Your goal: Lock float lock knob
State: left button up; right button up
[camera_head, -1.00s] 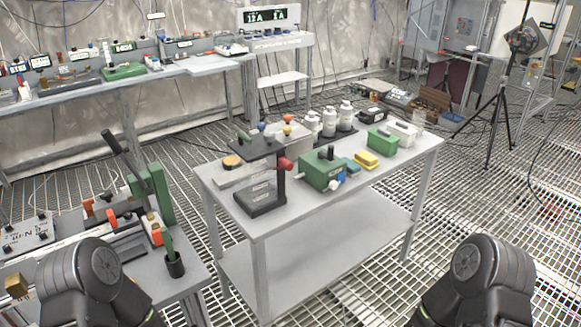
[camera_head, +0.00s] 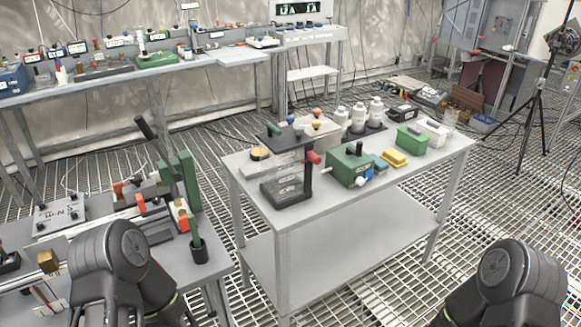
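No knob carries a readable float lock label, so I cannot tell which one it is. A black stand (camera_head: 288,180) with a red knob (camera_head: 313,157) on its side stands at the left end of the middle table. A green box (camera_head: 348,166) with a black top handle, a white side knob and a blue part stands to its right. A device with a green upright block (camera_head: 185,180) and a dark lever (camera_head: 147,130) sits on the left bench. Only upper links of my two arms show at the bottom corners; both grippers are out of view.
The middle grey table (camera_head: 290,222) also holds white bottles (camera_head: 358,118), a yellow block (camera_head: 393,158) and a green case (camera_head: 411,137). A long workbench (camera_head: 120,84) runs along the back wall. A tripod (camera_head: 537,110) stands right. Grating floor is open around the middle table.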

aim_at(299, 130)
jog(key=i+l, duration=0.1)
jog(key=l, duration=1)
jog(key=i+l, duration=0.15)
jog(key=l, duration=0.4)
jog(key=i+l, duration=0.1)
jog(key=l, duration=1)
jog(key=i+z, duration=0.05)
